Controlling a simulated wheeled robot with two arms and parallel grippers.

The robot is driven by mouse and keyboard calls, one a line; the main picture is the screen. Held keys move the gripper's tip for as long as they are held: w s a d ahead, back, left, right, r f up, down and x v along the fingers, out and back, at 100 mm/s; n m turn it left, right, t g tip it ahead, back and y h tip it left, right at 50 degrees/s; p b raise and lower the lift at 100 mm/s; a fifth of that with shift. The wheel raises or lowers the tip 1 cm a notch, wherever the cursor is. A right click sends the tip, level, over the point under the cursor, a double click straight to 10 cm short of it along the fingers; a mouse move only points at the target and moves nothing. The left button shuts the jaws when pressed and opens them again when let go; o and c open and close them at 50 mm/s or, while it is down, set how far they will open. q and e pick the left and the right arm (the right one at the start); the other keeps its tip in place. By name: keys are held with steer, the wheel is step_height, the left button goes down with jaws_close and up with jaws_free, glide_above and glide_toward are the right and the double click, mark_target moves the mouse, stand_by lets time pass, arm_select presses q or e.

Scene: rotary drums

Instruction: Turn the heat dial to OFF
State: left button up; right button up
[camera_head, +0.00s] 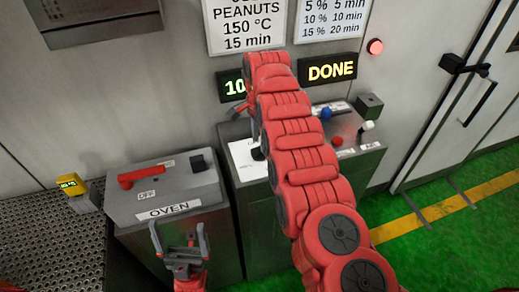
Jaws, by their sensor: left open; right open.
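My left gripper (180,236) is open and empty, its two grey fingers pointing up in front of the grey OVEN box. My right arm crosses the middle of the view and bends down behind itself. Its gripper (243,112) shows only in part, above the left side of the control console (352,157). A black knob (258,153) sits on a white label plate there, close to this gripper and partly behind the arm. I cannot read its label, so I cannot tell whether it is the heat dial or how it is set; contact is also unclear.
The OVEN box (165,190) has a red handle (146,177) by an OFF label and a black knob (198,163). A blue knob (325,113), red button (337,141) and white-tipped lever (367,126) are on the console.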

steer(key=shift+w+f+p, duration=0.1)
steer(key=shift+f+p, duration=0.3)
steer(key=shift+f, duration=1)
jaws_close()
